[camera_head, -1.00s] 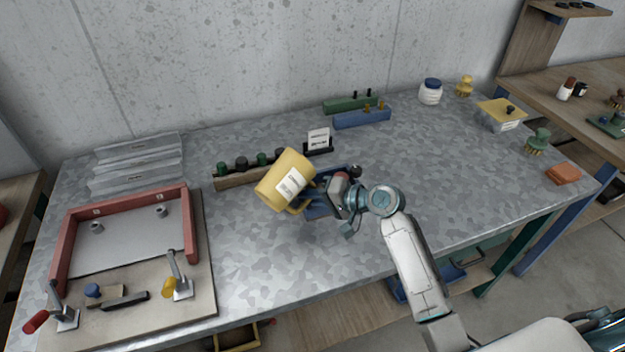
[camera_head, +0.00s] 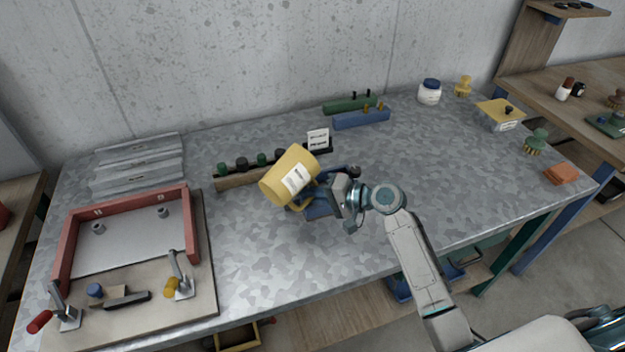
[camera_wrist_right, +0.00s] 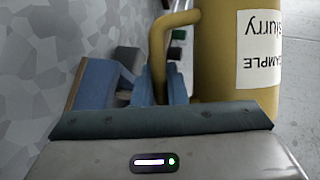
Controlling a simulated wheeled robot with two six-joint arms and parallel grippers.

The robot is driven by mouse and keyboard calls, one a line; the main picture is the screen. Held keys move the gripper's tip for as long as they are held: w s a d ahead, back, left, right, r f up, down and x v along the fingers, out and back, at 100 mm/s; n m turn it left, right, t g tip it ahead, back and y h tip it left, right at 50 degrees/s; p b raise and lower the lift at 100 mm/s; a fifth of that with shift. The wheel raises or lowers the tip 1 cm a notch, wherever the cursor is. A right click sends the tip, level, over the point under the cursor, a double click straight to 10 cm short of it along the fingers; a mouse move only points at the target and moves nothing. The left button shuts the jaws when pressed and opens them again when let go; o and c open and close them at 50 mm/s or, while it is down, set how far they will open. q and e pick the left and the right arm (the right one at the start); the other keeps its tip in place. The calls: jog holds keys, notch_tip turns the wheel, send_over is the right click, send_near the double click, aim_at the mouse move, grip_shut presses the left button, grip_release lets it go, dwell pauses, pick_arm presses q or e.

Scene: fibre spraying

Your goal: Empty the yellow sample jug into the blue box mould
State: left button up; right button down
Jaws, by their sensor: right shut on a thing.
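The yellow sample jug (camera_head: 281,176) is tilted above the middle of the table, with a white label on its side. Its inside does not show. My right gripper (camera_head: 322,194) is shut on the jug's handle, to the right of the jug body. The right wrist view shows the fingers (camera_wrist_right: 160,85) at the handle, and the jug (camera_wrist_right: 211,60) with its label upside down. A blue thing (camera_head: 318,210) that may be the blue box mould shows under the gripper, partly hidden. A blue block (camera_wrist_right: 92,84) also shows left of the fingers. My left gripper is not in view.
A red-walled frame (camera_head: 192,225) with clamps stands at the left. A wooden rack (camera_head: 235,181) with dark stoppers and a small sign (camera_head: 318,138) lie just behind the jug. Blue (camera_head: 360,118) and green (camera_head: 345,105) bars lie at the back. The table right of centre is clear.

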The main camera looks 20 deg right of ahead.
jog(key=shift+w, duration=0.3)
jog(key=shift+s+r, duration=0.1)
jog(key=shift+s, duration=0.15)
jog(key=shift+w+a+m, duration=0.1)
jog(key=shift+m, duration=0.2)
jog(key=shift+w+p, duration=0.1)
jog(key=shift+p, duration=0.35)
jog(key=shift+s+r+y, duration=0.15)
jog(key=shift+s+y, duration=0.1)
jog(key=shift+y, duration=0.15)
jog(key=shift+w+a+m, duration=0.15)
jog(key=shift+w+m, duration=0.05)
jog(key=shift+m, duration=0.1)
jog(key=shift+s, duration=0.1)
